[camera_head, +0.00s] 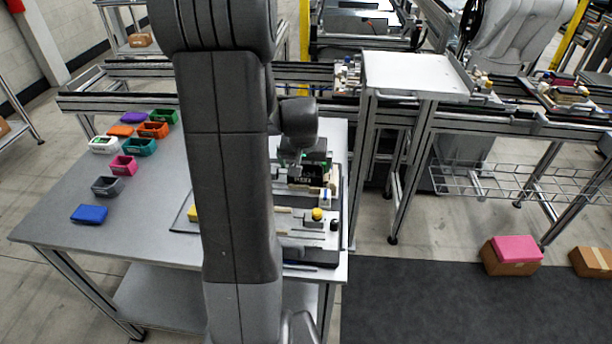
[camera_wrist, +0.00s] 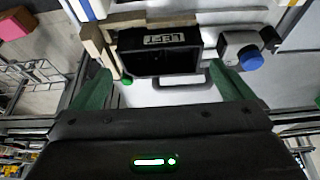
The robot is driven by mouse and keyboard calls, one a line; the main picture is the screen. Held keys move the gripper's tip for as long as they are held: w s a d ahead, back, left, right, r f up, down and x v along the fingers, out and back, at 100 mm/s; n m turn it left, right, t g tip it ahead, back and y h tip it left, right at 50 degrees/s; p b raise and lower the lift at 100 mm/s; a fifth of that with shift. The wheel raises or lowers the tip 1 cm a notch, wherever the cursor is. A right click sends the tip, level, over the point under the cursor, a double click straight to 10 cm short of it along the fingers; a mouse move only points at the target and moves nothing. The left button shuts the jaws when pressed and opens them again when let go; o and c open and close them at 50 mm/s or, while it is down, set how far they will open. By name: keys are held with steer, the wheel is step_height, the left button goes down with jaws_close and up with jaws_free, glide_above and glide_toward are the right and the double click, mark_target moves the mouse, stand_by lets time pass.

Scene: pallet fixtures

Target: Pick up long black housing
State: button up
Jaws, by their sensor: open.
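A black box-like housing (camera_wrist: 160,58) with a white "LEFT" label is in the upper middle of the wrist view. It sits in a light wooden holder on the pallet fixture. In the head view the black labelled piece (camera_head: 298,182) shows just right of my arm, partly covered. My gripper (camera_wrist: 146,74) is open, with its green fingers spread to the left and right of the housing's near side. No contact is visible between fingers and housing. In the head view my gripper (camera_head: 317,152) is above the fixture and mostly hidden by my wrist.
A grey knob with a blue cap (camera_wrist: 242,52) stands close right of the housing. A wooden post (camera_wrist: 98,42) is close on its left. A conveyor (camera_head: 130,70) runs behind.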

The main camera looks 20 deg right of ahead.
mark_target(306, 168)
steer(key=shift+p+x, duration=0.3)
steer(key=shift+x, duration=1.7)
steer(key=shift+r, duration=0.1)
steer(key=c, duration=0.8)
steer(key=shift+o, duration=0.2)
steer(key=shift+w+r, duration=0.1)
